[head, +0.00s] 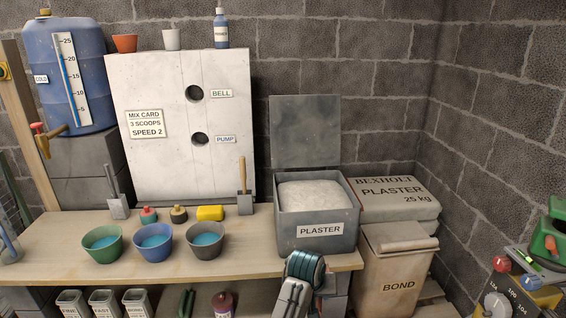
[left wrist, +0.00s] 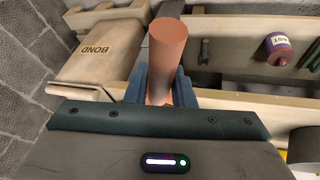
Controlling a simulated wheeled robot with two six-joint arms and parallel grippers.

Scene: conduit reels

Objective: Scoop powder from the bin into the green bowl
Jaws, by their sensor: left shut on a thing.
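The green bowl (head: 103,256) stands at the left of the bench front with blue liquid in it. The grey bin (head: 288,237) labelled PLASTER stands at the bench's right end, its lid (head: 305,132) raised. Pale powder (head: 314,195) fills it near the rim. My left gripper (head: 305,268) is low in front of the bin, well right of the green bowl. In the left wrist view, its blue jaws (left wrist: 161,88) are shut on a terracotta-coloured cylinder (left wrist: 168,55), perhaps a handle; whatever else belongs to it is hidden. My right gripper is not in view.
A blue bowl (head: 152,254) and a grey bowl (head: 206,254) stand right of the green one. The BOND bag (head: 398,280) is right of my gripper. The bench between grey bowl and bin is clear.

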